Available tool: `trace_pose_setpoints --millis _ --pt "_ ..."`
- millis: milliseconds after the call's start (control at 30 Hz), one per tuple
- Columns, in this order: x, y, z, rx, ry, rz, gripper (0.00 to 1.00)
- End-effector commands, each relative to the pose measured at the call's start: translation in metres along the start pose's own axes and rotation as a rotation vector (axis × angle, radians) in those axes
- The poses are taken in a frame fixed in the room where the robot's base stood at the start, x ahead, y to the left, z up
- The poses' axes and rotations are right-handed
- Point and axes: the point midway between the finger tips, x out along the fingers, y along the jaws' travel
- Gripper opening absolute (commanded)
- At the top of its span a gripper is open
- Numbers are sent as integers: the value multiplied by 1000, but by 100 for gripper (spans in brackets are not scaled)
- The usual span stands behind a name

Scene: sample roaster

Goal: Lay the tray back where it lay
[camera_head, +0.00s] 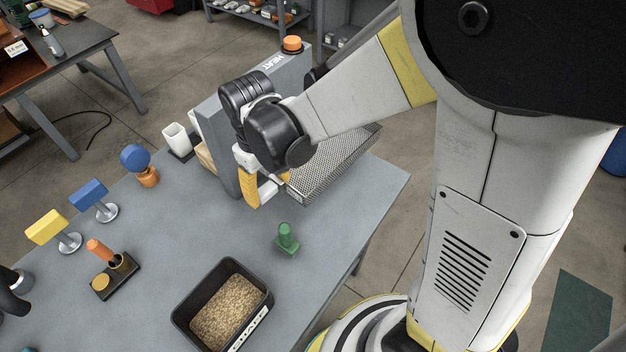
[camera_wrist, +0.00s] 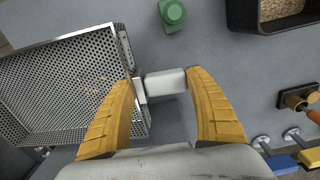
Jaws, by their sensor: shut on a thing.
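The tray (camera_head: 338,163) is a perforated metal basket with a raised rim, to the right of the grey roaster housing. In the wrist view the tray (camera_wrist: 60,88) fills the left side, with a few small brown bits on its mesh. Its pale handle (camera_wrist: 166,82) lies between the yellow fingers. My gripper (camera_head: 270,188) is shut on this handle, and it also shows in the wrist view (camera_wrist: 160,84). The tray's far end overlaps the table's back edge in the head view. I cannot tell whether its underside touches anything.
A green knob-topped block (camera_head: 287,238) stands on the grey table (camera_head: 350,220) in front of the tray. The housing marked HEAT (camera_head: 216,135) rises beside my gripper. Blue (camera_head: 92,194) and yellow (camera_head: 46,227) paddles stand left.

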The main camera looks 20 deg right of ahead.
Motion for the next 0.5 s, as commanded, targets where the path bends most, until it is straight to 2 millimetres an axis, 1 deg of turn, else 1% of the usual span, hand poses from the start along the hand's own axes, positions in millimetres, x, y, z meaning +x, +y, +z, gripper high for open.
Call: trace_pose_setpoints --millis 33,100,167,267,400,500 --pt "6 -10 0 -35 1 1 23" --pt "8 -19 1 -70 1 2 23" --pt "11 -24 2 -88 1 2 23" --pt "28 -27 2 -100 2 2 23" --pt "57 -27 2 -100 2 2 23" --pt "68 -27 2 -99 2 2 23"
